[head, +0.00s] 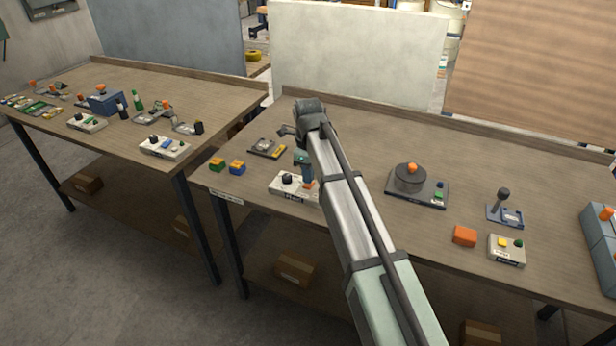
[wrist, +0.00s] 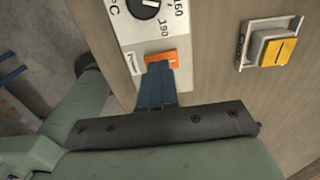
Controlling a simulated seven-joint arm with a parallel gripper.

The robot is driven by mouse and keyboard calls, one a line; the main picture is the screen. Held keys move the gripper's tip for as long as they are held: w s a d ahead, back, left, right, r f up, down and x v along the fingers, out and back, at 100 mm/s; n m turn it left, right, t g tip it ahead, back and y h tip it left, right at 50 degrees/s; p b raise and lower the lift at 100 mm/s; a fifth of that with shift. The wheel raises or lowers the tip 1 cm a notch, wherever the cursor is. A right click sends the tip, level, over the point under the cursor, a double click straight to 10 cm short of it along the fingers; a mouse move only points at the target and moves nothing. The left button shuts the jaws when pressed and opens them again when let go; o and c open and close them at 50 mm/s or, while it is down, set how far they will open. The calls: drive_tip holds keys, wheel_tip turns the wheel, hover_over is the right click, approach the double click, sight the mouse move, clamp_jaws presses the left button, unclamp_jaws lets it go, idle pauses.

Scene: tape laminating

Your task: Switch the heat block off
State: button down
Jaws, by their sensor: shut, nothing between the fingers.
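A white control box (head: 284,188) with a black dial (head: 288,179) and an orange rocker switch (head: 309,184) sits near the table's front edge. In the wrist view the box (wrist: 128,32) shows the dial (wrist: 147,5) marked in °C and the orange switch (wrist: 161,57). I cannot tell whether the switch is on or off. My gripper (wrist: 158,68) is shut and empty, its blue fingertips right at the switch and covering part of it. I cannot tell whether they touch. The head view shows my gripper (head: 307,178) pointing down over the box's right end.
A round grey device (head: 411,180) stands right.

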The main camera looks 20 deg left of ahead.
wheel_tip(320, 180, up, 13)
drive_tip(key=w, duration=0.2)
idle(0.6)
